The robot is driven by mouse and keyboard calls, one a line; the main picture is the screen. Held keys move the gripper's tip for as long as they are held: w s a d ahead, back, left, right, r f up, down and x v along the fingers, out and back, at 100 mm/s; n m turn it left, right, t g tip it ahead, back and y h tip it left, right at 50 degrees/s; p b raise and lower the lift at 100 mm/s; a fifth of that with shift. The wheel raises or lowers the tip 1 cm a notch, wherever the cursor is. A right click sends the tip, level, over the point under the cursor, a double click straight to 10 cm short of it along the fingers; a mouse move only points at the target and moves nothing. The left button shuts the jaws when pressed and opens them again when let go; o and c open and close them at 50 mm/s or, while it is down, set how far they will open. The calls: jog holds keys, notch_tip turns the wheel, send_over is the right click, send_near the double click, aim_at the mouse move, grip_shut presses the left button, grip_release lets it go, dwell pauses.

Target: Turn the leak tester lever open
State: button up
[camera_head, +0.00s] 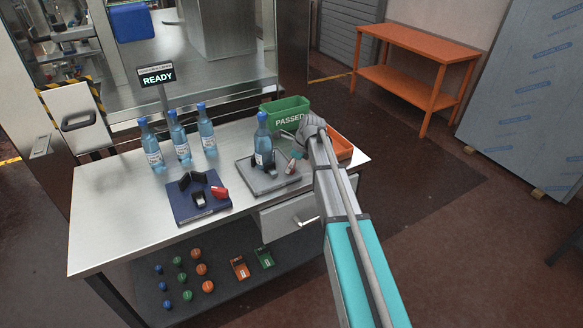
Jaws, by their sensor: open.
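A bottle with a blue cap (263,142) stands upright on a grey-based fixture (270,184) on the steel table. A small red-tipped lever (295,155) shows at the right of this fixture, partly behind my gripper. A second fixture with a dark blue base (187,213) sits to its left, with black upright parts and a red handle (219,192). The picture does not label either one as the leak tester. My gripper (294,144) is open, just right of the standing bottle and close to the red-tipped lever. I cannot tell whether it touches the lever.
Three blue-capped bottles (181,144) stand at the back left below a READY sign (157,77). A green PASSED bin (286,112) and an orange bin (340,147) stand behind and right of my gripper. The table's front left (130,220) is clear. Coloured caps lie on the lower shelf.

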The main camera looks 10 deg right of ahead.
dwell(0.3)
jog(key=c, duration=0.9)
jog(key=shift+n, duration=0.5)
jog(key=n+g, duration=0.1)
jog(key=n, duration=0.2)
jog(key=shift+w+n+g, duration=0.15)
jog(key=shift+n+g, duration=0.15)
jog(key=n+g, duration=0.1)
jog(key=n, duration=0.3)
jog(key=shift+n+g, duration=0.3)
jog(key=shift+g, duration=0.1)
jog(key=n+g, duration=0.1)
jog(key=n, duration=0.3)
jog(key=shift+h, duration=0.3)
jog(key=n+g+h, duration=0.1)
jog(key=n, duration=0.3)
jog(key=shift+n, duration=0.3)
jog(key=shift+g, duration=0.3)
